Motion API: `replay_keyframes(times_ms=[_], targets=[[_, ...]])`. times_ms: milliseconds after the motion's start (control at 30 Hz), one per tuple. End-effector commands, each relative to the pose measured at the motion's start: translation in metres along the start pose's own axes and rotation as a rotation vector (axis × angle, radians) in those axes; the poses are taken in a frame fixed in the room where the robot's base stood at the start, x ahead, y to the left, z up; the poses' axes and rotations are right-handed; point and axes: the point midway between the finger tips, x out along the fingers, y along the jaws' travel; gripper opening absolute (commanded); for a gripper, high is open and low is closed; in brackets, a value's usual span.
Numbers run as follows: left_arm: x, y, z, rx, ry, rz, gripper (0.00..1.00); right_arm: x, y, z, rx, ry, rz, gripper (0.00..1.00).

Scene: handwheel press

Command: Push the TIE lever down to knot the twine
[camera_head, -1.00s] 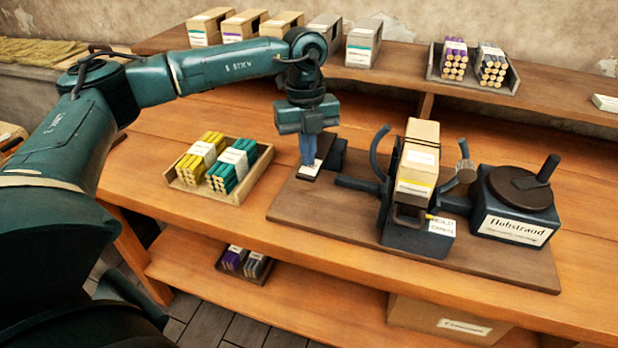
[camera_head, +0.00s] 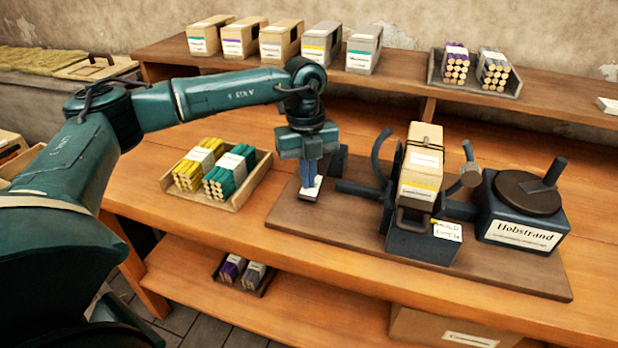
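A small dark lever (camera_head: 315,193) with a white label, apparently the TIE lever, stands on the left part of the press's brown board (camera_head: 420,262). A dark upright block (camera_head: 339,161) is just behind it. My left gripper (camera_head: 309,188) points straight down over the lever. Its narrow blue fingers look shut and together, with their tips at the labelled plate and apparently touching it. The fingers hide part of the label, and its writing is unreadable. The press (camera_head: 422,243) holds a tan box (camera_head: 422,165) to the right. My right gripper is out of view.
A wooden tray (camera_head: 237,200) of yellow and teal bundles sits left of the board. Boxes and another bundle tray (camera_head: 475,84) line the back shelf.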

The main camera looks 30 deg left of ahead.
Motion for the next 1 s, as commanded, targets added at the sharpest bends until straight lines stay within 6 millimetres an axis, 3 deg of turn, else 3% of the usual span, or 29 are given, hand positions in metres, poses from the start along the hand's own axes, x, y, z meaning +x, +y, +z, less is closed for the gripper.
replay_keyframes(times_ms=[333,600,1000], targets=[[0.001,0.001,0.0,0.001,0.004,0.008,0.0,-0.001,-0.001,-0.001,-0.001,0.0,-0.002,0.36],[-0.012,0.001,0.028,-0.003,0.001,0.006,0.0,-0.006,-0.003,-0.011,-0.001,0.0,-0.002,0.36],[-0.012,0.001,0.03,-0.003,-0.002,0.004,0.0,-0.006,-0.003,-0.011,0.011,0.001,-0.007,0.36]])
